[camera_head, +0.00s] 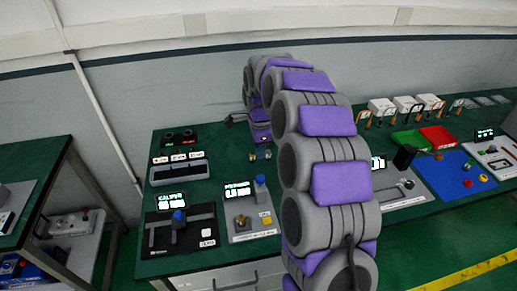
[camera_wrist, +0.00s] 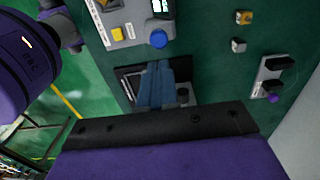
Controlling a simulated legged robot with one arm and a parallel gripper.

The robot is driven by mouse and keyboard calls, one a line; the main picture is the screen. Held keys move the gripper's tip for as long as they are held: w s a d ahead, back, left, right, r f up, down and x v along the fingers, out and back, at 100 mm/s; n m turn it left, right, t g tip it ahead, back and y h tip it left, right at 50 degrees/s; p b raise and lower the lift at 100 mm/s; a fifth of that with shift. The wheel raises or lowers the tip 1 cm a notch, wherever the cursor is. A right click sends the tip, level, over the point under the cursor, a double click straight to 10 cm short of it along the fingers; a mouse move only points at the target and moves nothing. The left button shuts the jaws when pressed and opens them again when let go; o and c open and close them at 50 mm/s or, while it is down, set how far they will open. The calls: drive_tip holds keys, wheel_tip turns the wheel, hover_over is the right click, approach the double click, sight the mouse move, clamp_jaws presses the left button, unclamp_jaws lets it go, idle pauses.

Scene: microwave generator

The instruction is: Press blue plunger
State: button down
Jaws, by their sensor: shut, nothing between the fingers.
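A blue round-topped plunger (camera_head: 260,181) stands at the back right of a light grey panel with a lit display, left of my arm. In the wrist view a blue round top (camera_wrist: 158,39) shows at the panel's edge, above the fingertips in the picture and apart from them. A second blue knob (camera_head: 179,216) sits on the black caliper device to the left. My gripper (camera_wrist: 165,68) is shut and empty; its narrow bluish fingers point down over the green bench.
The panel also has a yellow button (camera_head: 265,217) and a brass knob (camera_head: 241,220). Two small cubes (camera_wrist: 238,45) lie on the green bench (camera_head: 215,150). My arm hides the bench's middle.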

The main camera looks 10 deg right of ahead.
sight(260, 178)
wheel_tip(260, 178, down, 10)
drive_tip(key=shift+r+b, duration=0.1)
drive_tip(key=shift+b, duration=0.95)
wheel_tip(260, 178, down, 2)
drive_tip(key=shift+s+f+p, duration=0.1)
drive_tip(key=shift+p, duration=0.25)
drive_tip(key=shift+f, duration=0.15)
drive_tip(key=shift+s, duration=0.1)
